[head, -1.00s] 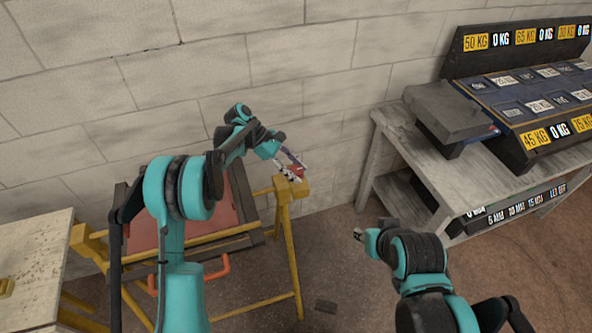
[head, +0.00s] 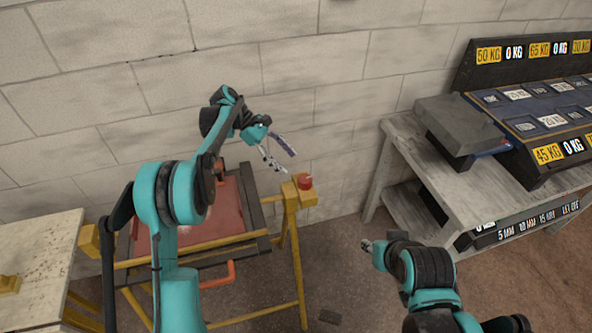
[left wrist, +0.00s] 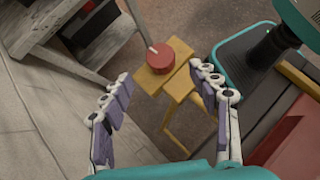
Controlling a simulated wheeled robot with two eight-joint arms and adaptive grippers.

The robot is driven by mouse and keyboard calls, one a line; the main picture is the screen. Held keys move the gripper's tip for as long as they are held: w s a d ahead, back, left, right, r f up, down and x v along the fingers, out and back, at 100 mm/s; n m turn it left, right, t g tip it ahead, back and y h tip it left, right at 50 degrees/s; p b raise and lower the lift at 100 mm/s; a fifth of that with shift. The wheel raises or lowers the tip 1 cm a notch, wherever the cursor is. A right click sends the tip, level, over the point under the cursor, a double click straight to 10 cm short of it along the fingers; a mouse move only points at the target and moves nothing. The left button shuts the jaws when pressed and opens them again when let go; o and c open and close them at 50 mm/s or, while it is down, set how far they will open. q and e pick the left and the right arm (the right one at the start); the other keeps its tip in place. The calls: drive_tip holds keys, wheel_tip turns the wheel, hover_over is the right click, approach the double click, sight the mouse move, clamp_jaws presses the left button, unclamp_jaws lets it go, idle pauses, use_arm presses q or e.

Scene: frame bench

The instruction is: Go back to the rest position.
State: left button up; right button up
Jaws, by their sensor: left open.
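My left gripper (head: 288,160) is open and empty in the head view, raised in front of the block wall. It is above and left of a red round knob (head: 305,181) on the end of a yellow trestle (head: 291,200). In the left wrist view the spread fingers of my left gripper (left wrist: 163,74) frame the red knob (left wrist: 170,55), which lies beyond them and apart from them. My right gripper (head: 367,246) is low at the centre right, over the floor; it is too small to tell whether its fingers are apart.
A red panel in a dark frame (head: 250,200) leans on the trestle. A pale table (head: 45,235) stands at the left. A grey bench (head: 410,150) with a weight-labelled rack (head: 530,165) stands at the right. Floor (head: 350,285) shows between trestle and bench.

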use_arm(q)
drive_tip(key=shift+v, duration=1.15)
drive_tip(key=shift+r, duration=0.1)
drive_tip(key=s+a+r+m+t+y, duration=0.2)
drive_tip(key=s+r+m+t, duration=0.15)
drive_tip(key=s, duration=0.45)
drive_tip(key=s+a+r+m+t+y, duration=0.2)
drive_tip(key=s+r+m+y, duration=0.15)
drive_tip(key=s, duration=0.45)
drive_tip(key=s+a+f+m+t+y, duration=0.1)
drive_tip(key=s+a+f+m+t, duration=0.1)
drive_tip(key=s, duration=0.5)
drive_tip(key=s+a+f+m+t+y, duration=0.2)
drive_tip(key=s+a+f+m, duration=0.1)
drive_tip(key=s, duration=0.4)
drive_tip(key=shift+s+a+f+m, duration=0.35)
drive_tip(key=shift+a+m, duration=0.4)
drive_tip(key=shift+m, duration=0.45)
